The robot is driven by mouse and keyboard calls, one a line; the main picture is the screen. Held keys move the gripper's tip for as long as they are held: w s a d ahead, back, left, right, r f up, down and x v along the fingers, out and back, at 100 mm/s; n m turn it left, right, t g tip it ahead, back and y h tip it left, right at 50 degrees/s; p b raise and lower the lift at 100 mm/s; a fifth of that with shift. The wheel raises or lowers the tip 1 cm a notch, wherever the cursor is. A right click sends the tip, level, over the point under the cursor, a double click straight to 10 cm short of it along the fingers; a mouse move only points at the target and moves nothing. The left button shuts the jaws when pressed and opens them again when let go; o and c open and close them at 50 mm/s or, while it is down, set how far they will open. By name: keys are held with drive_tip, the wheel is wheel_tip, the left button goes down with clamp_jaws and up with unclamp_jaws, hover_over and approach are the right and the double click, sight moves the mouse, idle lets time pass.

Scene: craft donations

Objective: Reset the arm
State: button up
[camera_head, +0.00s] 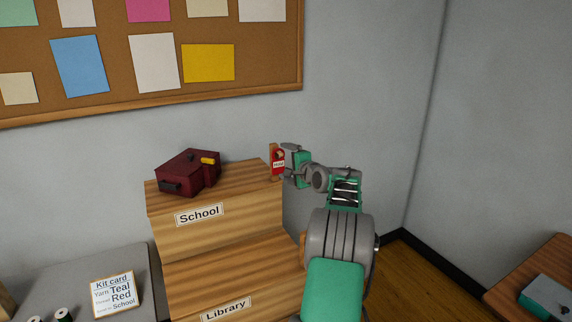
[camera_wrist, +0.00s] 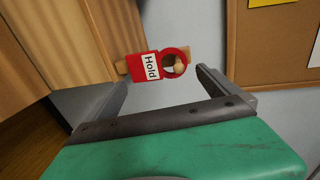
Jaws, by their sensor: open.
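My gripper (camera_head: 287,162) is at the upper right side of the wooden stepped stand, with its fingers pointing left. In the wrist view my gripper (camera_wrist: 165,84) is open, with nothing held between its fingers. A red tag marked "Hold" (camera_head: 279,166) hangs at a wooden peg or strip just beyond the fingertips. The tag (camera_wrist: 142,66) lies ahead of the gap between the fingers in the wrist view. I cannot tell how far the tag is from the fingers.
A dark red box (camera_head: 187,174) with a yellow piece sits on the stand's "School" step (camera_head: 235,181). The "Library" step (camera_head: 222,280) is lower. A kit card (camera_head: 113,294) and spools are on the grey table (camera_head: 77,270) at left. Another table (camera_head: 530,268) holds a box at right.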

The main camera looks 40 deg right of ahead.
drive_tip(key=b+v, duration=0.1)
drive_tip(key=v, duration=0.5)
drive_tip(key=w+a+f+n+g+y, duration=0.1)
drive_tip(key=w+a+n+y, duration=0.15)
drive_tip(key=a, duration=0.65)
drive_tip(key=w+a+f+n+g+y, duration=0.15)
drive_tip(key=a+n, duration=0.25)
drive_tip(key=a, duration=0.6)
drive_tip(key=s+a+f+n+g, duration=0.1)
drive_tip(key=a+n, duration=0.1)
drive_tip(key=a, duration=0.5)
drive_tip(key=s+a+f+n+g, duration=0.1)
drive_tip(key=s+a+n+g, duration=0.1)
drive_tip(key=a, duration=0.4)
drive_tip(key=s+a+f+n+g, duration=0.3)
drive_tip(key=s+a+f+n, duration=0.2)
drive_tip(key=s+a, duration=0.5)
drive_tip(key=s+a+f+n+g, duration=0.3)
drive_tip(key=s+a+f+n, duration=0.2)
drive_tip(key=s+a, duration=0.5)
drive_tip(key=s+n, duration=0.1)
drive_tip(key=s, duration=0.2)
drive_tip(key=shift+s+f+y, duration=0.3)
drive_tip(key=shift+s+y, duration=0.1)
